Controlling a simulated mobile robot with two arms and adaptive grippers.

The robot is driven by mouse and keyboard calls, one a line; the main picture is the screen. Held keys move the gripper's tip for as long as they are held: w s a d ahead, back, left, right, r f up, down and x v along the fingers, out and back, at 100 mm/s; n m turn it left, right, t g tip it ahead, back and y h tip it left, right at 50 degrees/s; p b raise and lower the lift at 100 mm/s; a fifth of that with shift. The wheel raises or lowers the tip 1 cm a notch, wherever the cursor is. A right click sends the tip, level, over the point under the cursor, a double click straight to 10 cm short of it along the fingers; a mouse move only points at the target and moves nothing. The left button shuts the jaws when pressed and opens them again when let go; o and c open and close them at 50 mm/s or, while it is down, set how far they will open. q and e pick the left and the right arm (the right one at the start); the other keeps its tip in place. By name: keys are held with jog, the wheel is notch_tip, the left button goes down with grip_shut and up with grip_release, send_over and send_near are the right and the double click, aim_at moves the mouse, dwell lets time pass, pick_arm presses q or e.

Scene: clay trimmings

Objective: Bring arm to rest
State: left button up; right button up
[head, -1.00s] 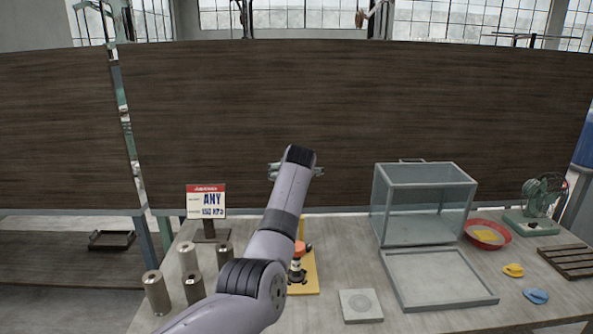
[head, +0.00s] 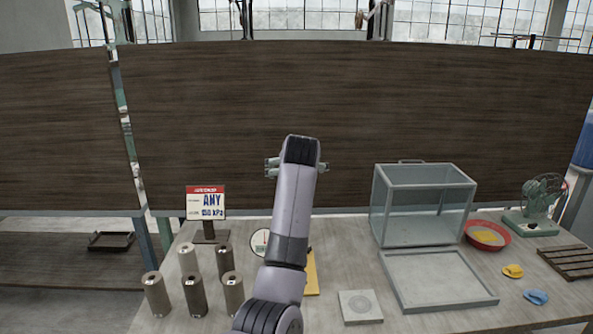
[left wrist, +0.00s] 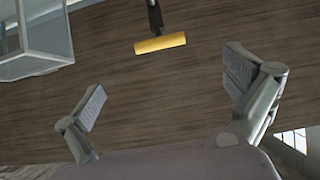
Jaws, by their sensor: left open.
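My left arm (head: 292,215) rises from the bottom middle of the head view, over the table, in front of the dark wood panel. My left gripper points away from the head camera and is mostly hidden behind its wrist; a bit of it (head: 271,166) shows at the left. In the left wrist view the gripper (left wrist: 165,80) has its two fingers wide apart, with nothing between them. Beyond them are the wood panel (left wrist: 130,100) and a yellow bar on a dark stem (left wrist: 160,43). My right gripper is not in view.
On the table (head: 345,265), several metal cylinders (head: 194,293) and a sign (head: 206,203) stand left. A gauge (head: 260,241) and yellow base (head: 312,272) are partly behind my arm. A glass case (head: 423,205), tray (head: 440,278), red bowl (head: 487,235) and fan (head: 538,200) stand right.

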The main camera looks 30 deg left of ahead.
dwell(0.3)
pick_arm(q)
jog(key=s+d+f+m+g+h, duration=0.1)
jog(key=s+d+f+m, duration=0.15)
jog(key=s+f, duration=0.8)
jog(key=s+d+f+m+g+h, duration=0.1)
jog(key=s+d+f, duration=0.35)
jog(key=f, duration=1.05)
jog(key=s+d+f+m+g+h, duration=0.1)
jog(key=s+d+f+m+g, duration=0.2)
jog(key=s, duration=0.8)
jog(key=s+d+f+h, duration=0.2)
jog(key=s+d+f, duration=0.25)
jog(key=s, duration=0.65)
jog(key=s+d+f+m+g+h, duration=0.1)
jog(key=s+d+f+m+g, duration=0.2)
jog(key=s, duration=0.9)
notch_tip(320, 180, down, 28)
jog(key=d+b, duration=0.1)
jog(key=b, duration=0.2)
jog(key=s+a+f+g+b, duration=0.1)
jog(key=s+a+f+b, duration=0.1)
jog(key=s+f, duration=1.5)
notch_tip(320, 180, down, 2)
jog(key=shift+s+a+f+n+b, duration=0.1)
jog(key=shift+s+a+n+b, duration=0.2)
jog(key=shift+s+a+n, duration=0.1)
